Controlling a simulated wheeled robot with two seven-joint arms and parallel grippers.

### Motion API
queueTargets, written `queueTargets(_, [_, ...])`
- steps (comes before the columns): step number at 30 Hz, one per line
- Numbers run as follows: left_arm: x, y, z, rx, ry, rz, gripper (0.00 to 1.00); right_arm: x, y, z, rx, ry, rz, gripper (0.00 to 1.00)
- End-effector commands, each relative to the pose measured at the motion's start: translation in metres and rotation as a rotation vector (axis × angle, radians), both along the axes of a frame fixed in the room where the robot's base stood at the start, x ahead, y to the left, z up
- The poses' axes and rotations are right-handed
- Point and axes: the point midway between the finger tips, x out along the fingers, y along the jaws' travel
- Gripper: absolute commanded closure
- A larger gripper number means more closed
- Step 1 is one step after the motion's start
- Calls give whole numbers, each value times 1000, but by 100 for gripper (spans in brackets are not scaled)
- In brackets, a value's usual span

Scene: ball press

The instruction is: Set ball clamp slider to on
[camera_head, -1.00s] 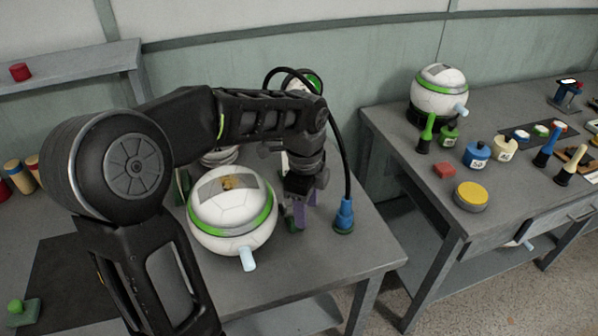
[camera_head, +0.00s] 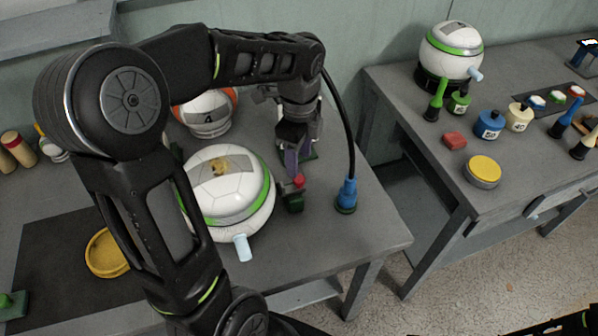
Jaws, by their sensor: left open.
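A white ball with a green band (camera_head: 215,190) sits on the left table, with a pale blue peg at its front. Right beside it is a clamp part with a small red knob (camera_head: 299,180) and a dark green block (camera_head: 294,203); I take this for the ball clamp slider, but its setting cannot be told. My left gripper (camera_head: 292,165), with purple fingers, points down just behind the red knob. It is open, and nothing shows held in it. Whether a finger touches the knob cannot be told. My right gripper is not in view.
A white and orange ball (camera_head: 208,115) is behind. The right table (camera_head: 420,160) holds another ball and several coloured parts.

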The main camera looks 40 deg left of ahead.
Motion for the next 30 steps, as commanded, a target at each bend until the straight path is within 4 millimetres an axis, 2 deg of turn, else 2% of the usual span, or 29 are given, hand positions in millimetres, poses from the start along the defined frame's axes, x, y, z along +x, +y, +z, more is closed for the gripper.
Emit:
queueTargets(6, [-1, 0, -34, -1, 4, -1, 52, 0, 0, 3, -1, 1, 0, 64])
queueTargets(12, [-1, 0, -57, 0, 2, 0, 52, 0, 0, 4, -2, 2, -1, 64])
queueTargets(22, [0, 0, -61, 0, 0, 0, 52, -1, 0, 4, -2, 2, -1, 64])
queueTargets(30, [0, 0, -61, 0, 0, 0, 74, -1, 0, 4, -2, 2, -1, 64])
